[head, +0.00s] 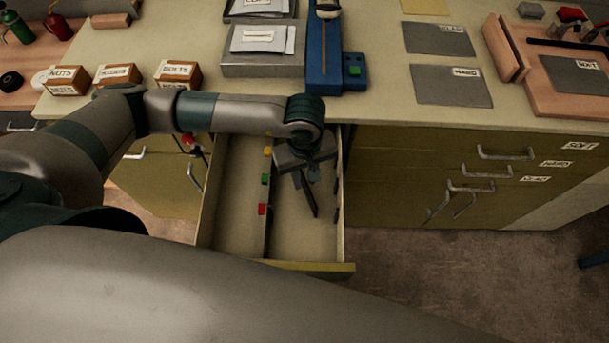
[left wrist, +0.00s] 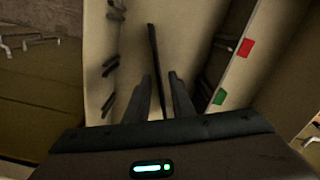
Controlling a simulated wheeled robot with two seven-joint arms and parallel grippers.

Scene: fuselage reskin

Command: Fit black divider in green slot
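The black divider (head: 309,198) is a thin dark bar in the right compartment of the open drawer (head: 310,267). In the left wrist view the divider (left wrist: 154,48) runs lengthwise between my fingers. My left gripper (head: 308,182) points down into that compartment. Its fingers (left wrist: 160,76) stand apart, with a light gap on each side of the divider. The green marker (head: 265,179) is on the middle partition and also shows in the left wrist view (left wrist: 219,97). Dark slot clips (left wrist: 110,66) line the compartment's side wall. My right gripper is not in view.
A red marker (head: 262,209) and a yellow marker (head: 268,151) flank the green one. The left compartment (head: 238,215) looks empty. The worktop (head: 375,80) above holds a blue tool (head: 324,65), grey trays (head: 263,61) and labelled boxes (head: 178,75).

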